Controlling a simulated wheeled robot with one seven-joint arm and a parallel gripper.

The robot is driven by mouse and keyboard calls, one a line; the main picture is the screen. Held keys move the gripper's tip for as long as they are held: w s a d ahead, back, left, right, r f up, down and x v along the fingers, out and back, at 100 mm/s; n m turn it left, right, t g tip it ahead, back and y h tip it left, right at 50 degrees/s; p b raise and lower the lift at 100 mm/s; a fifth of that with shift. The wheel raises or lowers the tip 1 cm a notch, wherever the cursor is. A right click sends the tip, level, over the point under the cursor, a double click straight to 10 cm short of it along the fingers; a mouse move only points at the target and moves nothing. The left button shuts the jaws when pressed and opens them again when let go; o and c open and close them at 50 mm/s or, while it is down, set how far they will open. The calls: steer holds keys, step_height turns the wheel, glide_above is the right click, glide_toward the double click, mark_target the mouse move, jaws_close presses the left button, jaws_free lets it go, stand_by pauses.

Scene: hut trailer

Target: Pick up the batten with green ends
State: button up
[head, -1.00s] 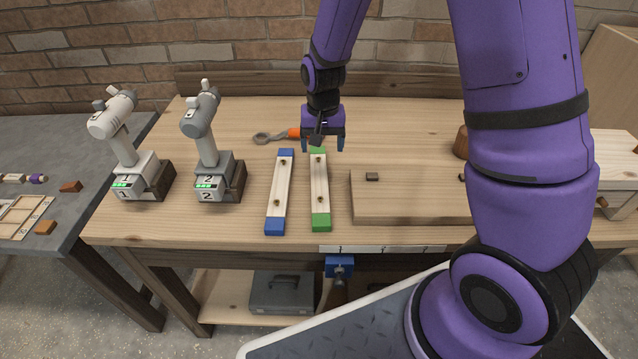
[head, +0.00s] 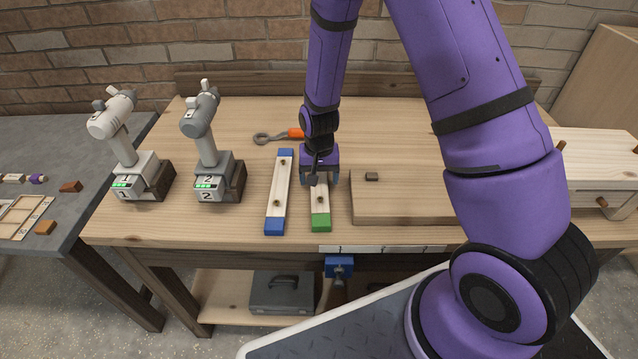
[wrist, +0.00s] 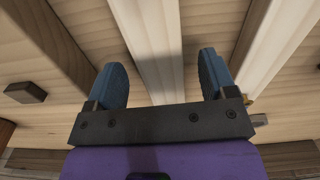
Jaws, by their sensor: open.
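The batten with green ends (head: 320,206) lies on the workbench, its near green end showing in the head view. Its far end is hidden behind my gripper. My gripper (head: 320,181) is open and points down over the batten's far half. In the wrist view, the batten (wrist: 155,45) runs between the two blue fingers of my gripper (wrist: 163,80), one finger to each side. No contact is visible, and I cannot tell how far down the fingertips reach. The batten with blue ends (head: 278,190) lies just left; it appears right of the fingers in the wrist view (wrist: 262,50).
A thick board (head: 400,205) with a dark block on it lies close to the right. Two grey drills (head: 205,140) stand on bases at the left. An orange-handled tool (head: 275,136) lies behind the battens.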

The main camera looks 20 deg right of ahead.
steer(key=shift+f, duration=0.5)
steer(key=c, duration=1.1)
steer(key=shift+r, duration=0.1)
